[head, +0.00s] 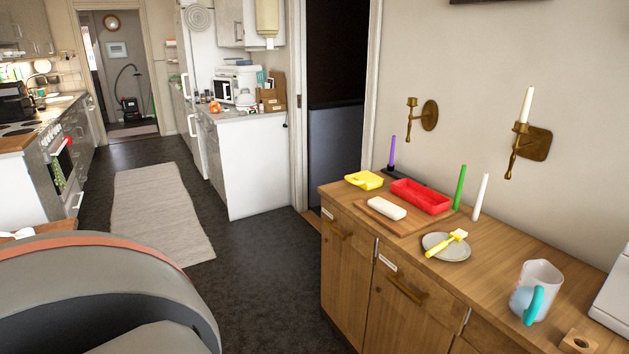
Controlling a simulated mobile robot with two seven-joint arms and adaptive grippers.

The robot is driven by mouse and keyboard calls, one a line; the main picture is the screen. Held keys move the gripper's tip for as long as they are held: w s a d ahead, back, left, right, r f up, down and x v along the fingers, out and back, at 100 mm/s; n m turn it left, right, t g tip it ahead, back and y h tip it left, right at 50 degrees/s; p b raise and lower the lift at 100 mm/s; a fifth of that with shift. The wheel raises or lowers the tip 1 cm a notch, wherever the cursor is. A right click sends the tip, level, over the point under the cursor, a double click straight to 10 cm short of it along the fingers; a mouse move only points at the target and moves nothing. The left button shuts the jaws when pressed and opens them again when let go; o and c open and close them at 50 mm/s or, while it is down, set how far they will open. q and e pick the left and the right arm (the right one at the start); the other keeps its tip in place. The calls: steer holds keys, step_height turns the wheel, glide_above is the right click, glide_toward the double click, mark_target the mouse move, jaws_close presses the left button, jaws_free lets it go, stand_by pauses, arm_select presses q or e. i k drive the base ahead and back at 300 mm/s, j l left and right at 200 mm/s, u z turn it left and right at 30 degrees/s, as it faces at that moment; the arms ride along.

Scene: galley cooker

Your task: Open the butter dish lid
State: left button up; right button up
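A white butter-like block (387,208) lies uncovered on a flat wooden board (410,222) on top of the wooden sideboard. A red, shallow, open-topped rectangular piece (420,196) sits at the back of the board, behind and right of the block. It looks like a tray or an upturned lid; I cannot tell which. No lid covers the block. Neither of my grippers shows in the head view.
On the sideboard (480,271) are a yellow item (364,180), purple, green and white candles, a plate (446,247) with a yellow-handled utensil, and a jug (538,290). A grey rounded shape (110,285) fills the lower left. Dark floor lies between.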

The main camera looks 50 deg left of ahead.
mark_target(367, 178)
steer(key=u, duration=1.3)
steer(key=i+j+z, duration=0.1)
steer(key=i+j, duration=0.25)
steer(key=i+j+z, duration=0.15)
steer(key=i+j, duration=0.2)
steer(key=j, duration=0.25)
